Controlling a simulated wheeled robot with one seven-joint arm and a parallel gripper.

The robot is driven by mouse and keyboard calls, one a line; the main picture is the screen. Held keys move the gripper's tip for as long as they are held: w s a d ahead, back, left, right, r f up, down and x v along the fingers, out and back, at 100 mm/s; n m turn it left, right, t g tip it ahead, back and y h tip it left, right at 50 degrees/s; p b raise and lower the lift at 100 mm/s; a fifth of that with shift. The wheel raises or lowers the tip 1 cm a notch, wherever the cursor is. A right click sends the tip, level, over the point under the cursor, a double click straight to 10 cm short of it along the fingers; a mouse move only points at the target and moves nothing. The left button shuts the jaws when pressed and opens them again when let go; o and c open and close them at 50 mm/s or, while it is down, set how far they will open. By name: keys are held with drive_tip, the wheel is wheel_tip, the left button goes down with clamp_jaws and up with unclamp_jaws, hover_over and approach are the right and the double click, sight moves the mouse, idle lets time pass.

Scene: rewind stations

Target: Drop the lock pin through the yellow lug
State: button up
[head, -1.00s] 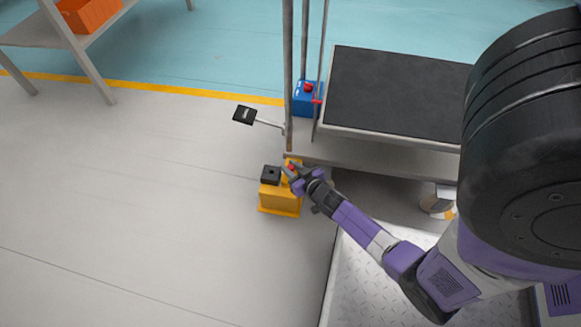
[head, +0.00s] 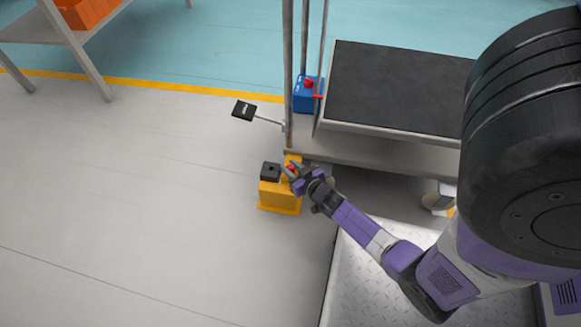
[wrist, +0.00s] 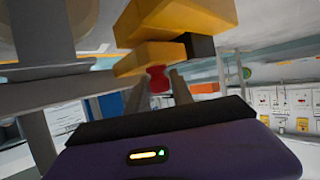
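The yellow lug (head: 294,159) stands at the back of a yellow block (head: 281,197) on the floor, beside the cart. The lock pin's red head (head: 292,168) shows there, close to my gripper (head: 290,172). In the wrist view, the red head (wrist: 158,80) sits against the yellow part (wrist: 140,58), between or just past the tips of my gripper (wrist: 158,88). The fingers look apart, with a thin gap beside the head. The pin's shank is hidden, so I cannot tell how deep it sits.
A black box (head: 270,172) sits on the yellow block, close to my fingers. Metal posts (head: 288,75) and the dark-topped cart (head: 395,90) stand behind. A black panel on an arm (head: 244,110) juts out left. A blue box (head: 306,97) is behind the posts. Floor at left is clear.

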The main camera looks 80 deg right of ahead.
drive_tip(key=o, duration=0.4)
drive_tip(key=shift+c, duration=0.2)
drive_tip(key=shift+r, duration=0.1)
drive_tip(key=p+v, duration=0.3)
drive_tip(key=v, duration=0.3)
drive_tip(key=shift+s+a+r, duration=0.15)
drive_tip(key=shift+s, duration=0.1)
drive_tip(key=shift+s+a+r, duration=0.15)
drive_tip(key=shift+s+a, duration=0.2)
drive_tip(key=shift+a, duration=0.05)
